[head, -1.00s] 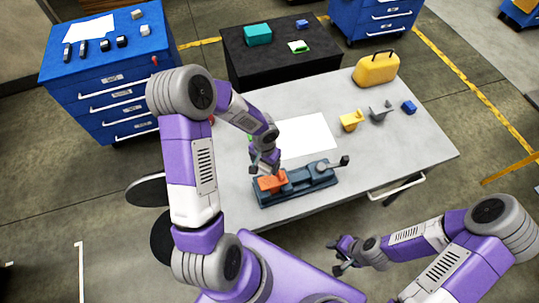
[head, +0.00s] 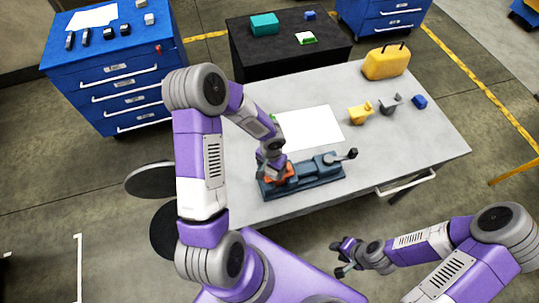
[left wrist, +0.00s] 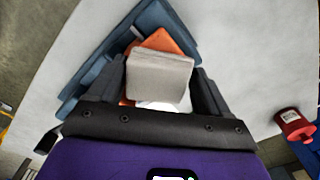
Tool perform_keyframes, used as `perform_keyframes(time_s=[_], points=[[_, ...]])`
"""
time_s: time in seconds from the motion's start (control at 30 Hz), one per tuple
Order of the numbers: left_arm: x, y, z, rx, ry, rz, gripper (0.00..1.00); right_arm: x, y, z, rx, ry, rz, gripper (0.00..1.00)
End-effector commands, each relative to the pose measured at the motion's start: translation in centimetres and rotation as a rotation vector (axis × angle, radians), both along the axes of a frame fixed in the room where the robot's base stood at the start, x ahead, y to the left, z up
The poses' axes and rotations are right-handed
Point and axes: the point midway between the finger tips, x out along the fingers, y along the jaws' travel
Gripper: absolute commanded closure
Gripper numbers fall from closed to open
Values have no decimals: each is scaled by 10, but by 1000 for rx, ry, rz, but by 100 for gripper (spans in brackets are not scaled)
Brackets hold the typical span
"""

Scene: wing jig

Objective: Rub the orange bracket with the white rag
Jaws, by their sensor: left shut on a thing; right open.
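The orange bracket (head: 287,172) sits at the left end of a blue-grey fixture (head: 318,175) on the table. My left gripper (head: 272,167) is right over the bracket and partly hides it. In the left wrist view its fingers are shut on the white rag (left wrist: 160,76), which looks like a pale folded pad. The rag covers the middle of the orange bracket (left wrist: 172,42), whose edges show around it. I cannot tell whether rag and bracket touch. My right gripper (head: 343,258) is open and empty, in front of the table.
A white sheet (head: 312,128) lies behind the fixture. A yellow bracket (head: 360,113), a grey part (head: 389,106), a blue block (head: 420,102) and a yellow bag (head: 386,64) stand at the back right. A red object (left wrist: 293,124) shows beside the gripper. The table's right front is clear.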

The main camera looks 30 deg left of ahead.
Motion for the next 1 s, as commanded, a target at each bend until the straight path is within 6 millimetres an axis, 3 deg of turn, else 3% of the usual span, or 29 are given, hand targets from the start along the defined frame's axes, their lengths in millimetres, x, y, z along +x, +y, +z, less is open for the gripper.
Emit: perform_keyframes(time_s=[0.23,0.3,0.73,0.8,0.9,1.0], points=[[-5,-17,-2,-3,-2,0,50,0,0,-4,0,0,0,60],[-7,-14,3,-4,2,10,50,0,0,7,0,1,0,60],[4,13,-1,-1,-4,1,50,0,0,10,0,0,0,60],[5,12,4,-2,-4,-3,50,0,0,16,0,0,0,60],[5,12,27,-1,-6,-4,50,0,0,22,0,0,0,60],[5,11,34,-1,-3,-8,50,0,0,29,0,0,0,60]])
